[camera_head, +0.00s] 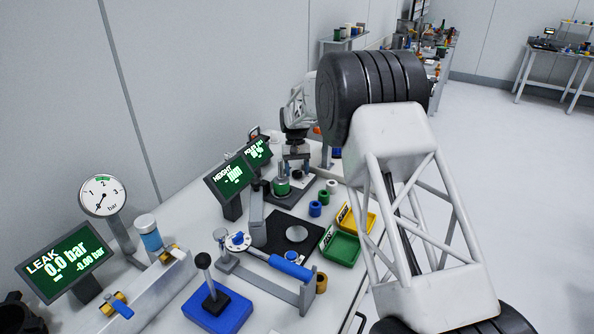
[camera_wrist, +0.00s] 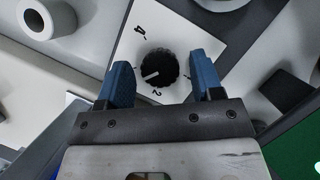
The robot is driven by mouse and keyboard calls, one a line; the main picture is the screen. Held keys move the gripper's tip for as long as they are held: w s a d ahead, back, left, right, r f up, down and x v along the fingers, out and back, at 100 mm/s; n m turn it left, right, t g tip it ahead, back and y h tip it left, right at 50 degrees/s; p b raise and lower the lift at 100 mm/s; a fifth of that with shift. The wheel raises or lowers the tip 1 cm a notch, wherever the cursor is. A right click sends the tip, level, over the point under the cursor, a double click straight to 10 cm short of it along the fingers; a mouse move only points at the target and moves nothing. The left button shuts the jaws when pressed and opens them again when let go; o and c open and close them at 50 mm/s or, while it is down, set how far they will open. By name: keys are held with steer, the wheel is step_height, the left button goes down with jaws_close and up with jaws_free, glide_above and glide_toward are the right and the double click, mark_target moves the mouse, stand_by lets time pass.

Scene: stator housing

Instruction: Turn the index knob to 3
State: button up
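The index knob (camera_wrist: 158,68) is a round black knurled knob on a white plate (camera_wrist: 187,32) in the wrist view. A white pointer mark on it points to the lower left. A "4" is printed above it and a "2" below it; other marks are too small or hidden to read. My gripper (camera_wrist: 164,60) is open, with one blue finger on each side of the knob and visible gaps between. I cannot tell whether the fingertips reach down to the knob's height. In the head view my arm's far end is over the back of the bench, and I cannot make out the knob.
A white ring (camera_wrist: 46,17) and a dark block (camera_wrist: 286,88) lie near the plate.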

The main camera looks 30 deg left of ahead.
steer(key=shift+o, duration=0.3)
steer(key=shift+r, duration=0.1)
steer(key=v, duration=0.7)
steer(key=shift+r, duration=0.25)
steer(key=shift+w+a, duration=0.1)
steer(key=shift+a, duration=0.1)
steer(key=n, duration=0.2)
steer(key=s+n+t+h, duration=0.1)
steer(key=n, duration=0.1)
steer(key=a+n+t, duration=0.1)
steer(key=n, duration=0.2)
steer(key=shift+s+h, duration=0.3)
steer(key=shift+h, duration=0.1)
steer(key=shift+d+f, duration=0.1)
steer(key=shift+f, duration=0.1)
steer(key=shift+x, duration=3.75)
steer(key=shift+c, duration=0.3)
